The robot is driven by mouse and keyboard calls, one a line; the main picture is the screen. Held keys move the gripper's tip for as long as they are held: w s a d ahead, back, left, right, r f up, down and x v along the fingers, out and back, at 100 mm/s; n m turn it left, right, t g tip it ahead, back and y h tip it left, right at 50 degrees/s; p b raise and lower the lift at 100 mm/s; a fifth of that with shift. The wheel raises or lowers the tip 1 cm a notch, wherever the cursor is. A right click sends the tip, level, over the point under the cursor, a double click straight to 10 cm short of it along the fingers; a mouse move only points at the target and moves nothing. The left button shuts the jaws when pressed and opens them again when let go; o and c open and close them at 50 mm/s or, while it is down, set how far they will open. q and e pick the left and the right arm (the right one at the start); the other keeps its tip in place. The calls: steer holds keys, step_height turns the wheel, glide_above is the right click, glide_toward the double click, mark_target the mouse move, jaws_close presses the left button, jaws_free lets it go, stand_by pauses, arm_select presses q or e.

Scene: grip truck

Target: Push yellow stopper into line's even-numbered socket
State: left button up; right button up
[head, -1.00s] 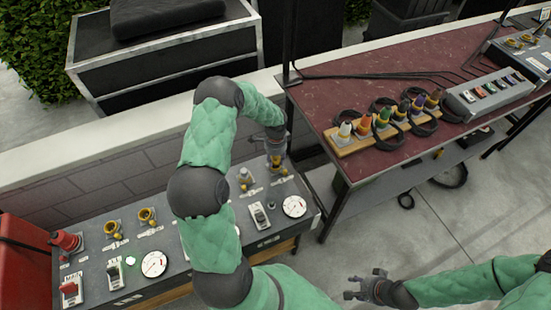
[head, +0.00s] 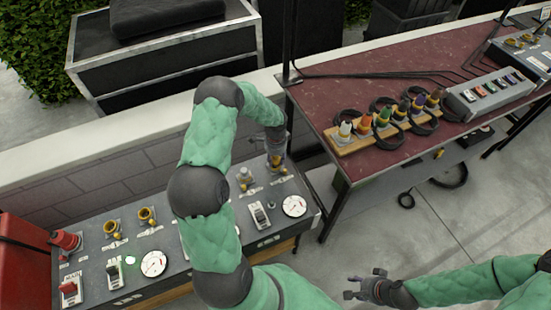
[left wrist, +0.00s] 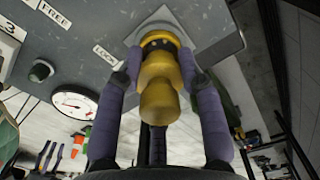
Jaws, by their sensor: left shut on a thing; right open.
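My left gripper (head: 276,158) is over the far right end of the grey panel (head: 200,240). In the left wrist view, my left gripper (left wrist: 160,78) is shut on a yellow stopper (left wrist: 158,100), one finger on each side. The stopper's far end is at a socket (left wrist: 160,38) with a pale plate, near a label reading LOCK. I cannot tell how deep the stopper sits. My right gripper (head: 368,287) is open and empty above the floor at the lower right.
Other yellow fittings (head: 145,215) stand on the panel, with switches, a round gauge (head: 294,206) and a lit green lamp (head: 130,261). A dark red table (head: 400,85) to the right carries coloured plugs on a wooden strip (head: 349,145). A low wall runs behind the panel.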

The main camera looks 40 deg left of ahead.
arm_select(q)
steer(key=shift+f+b, duration=0.45)
steer(key=shift+f, duration=0.25)
steer(key=o, duration=1.2)
steer(key=shift+o, duration=0.4)
steer(key=shift+o, duration=1.4)
steer(key=shift+r, duration=0.1)
steer(key=shift+r+p, duration=1.75)
steer(key=shift+r, duration=0.7)
